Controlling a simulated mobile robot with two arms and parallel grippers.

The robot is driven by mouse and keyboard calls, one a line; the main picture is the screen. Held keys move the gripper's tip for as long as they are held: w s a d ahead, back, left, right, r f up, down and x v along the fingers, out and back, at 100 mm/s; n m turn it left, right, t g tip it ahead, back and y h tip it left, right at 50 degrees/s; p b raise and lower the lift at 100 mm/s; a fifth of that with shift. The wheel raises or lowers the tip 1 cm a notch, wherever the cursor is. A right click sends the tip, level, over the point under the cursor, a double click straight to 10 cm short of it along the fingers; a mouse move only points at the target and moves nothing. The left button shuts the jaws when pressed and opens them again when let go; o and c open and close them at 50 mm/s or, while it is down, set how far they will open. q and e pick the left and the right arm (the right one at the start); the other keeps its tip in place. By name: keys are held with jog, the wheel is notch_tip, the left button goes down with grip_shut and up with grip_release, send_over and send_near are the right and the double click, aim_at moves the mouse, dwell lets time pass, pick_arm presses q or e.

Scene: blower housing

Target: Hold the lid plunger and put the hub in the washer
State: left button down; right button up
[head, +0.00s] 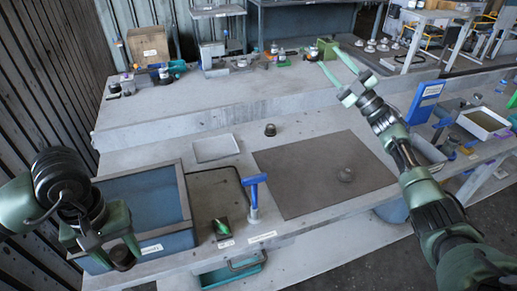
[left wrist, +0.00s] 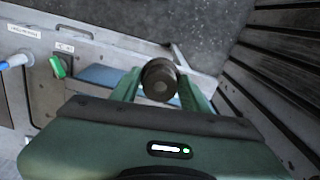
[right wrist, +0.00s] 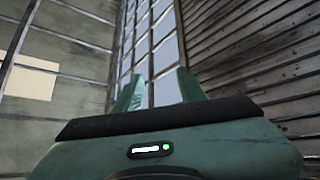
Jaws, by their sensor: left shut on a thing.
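My left gripper (head: 122,262) is shut on a dark round hub (left wrist: 160,82). It holds the hub at the front left, by the near wall of the blue washer (head: 168,243). The washer is a blue box with a grey rim and a blue surface inside. A blue T-shaped handle on a pale post, perhaps the lid plunger (head: 254,196), stands upright right of the washer, and its blue end shows in the left wrist view (left wrist: 14,62). My right gripper (head: 338,68) is raised above the bench at the right, open and empty, apart from the handle.
A green rocker-like part (head: 222,228) sits beside the washer. A small dark part (head: 270,130) stands behind the mat. A blue bin (head: 428,100) and a white tray (head: 484,123) are at right.

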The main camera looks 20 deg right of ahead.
jog(key=s+a+r+n+g+y, duration=0.25)
jog(key=a+n+g+y, duration=0.6)
jog(key=a+n, duration=0.6)
jog(key=n+g+h, duration=1.3)
jog(key=n+h, duration=0.6)
jog(key=n, duration=0.3)
send_over(254, 183)
jog(key=f, duration=1.3)
jog(key=shift+w+d+f, duration=0.35)
jog(key=shift+w, duration=0.05)
jog(key=shift+d+f+n, duration=0.15)
jog(key=shift+d+n, duration=0.1)
jog(key=shift+d, duration=0.1)
jog(key=shift+d+f, duration=0.1)
jog(key=shift+f, duration=0.15)
jog(key=f, duration=0.3)
jog(key=a+f, duration=0.1)
jog(key=f, duration=0.7)
jog(key=shift+a+f, duration=0.15)
jog(key=shift+a, duration=0.1)
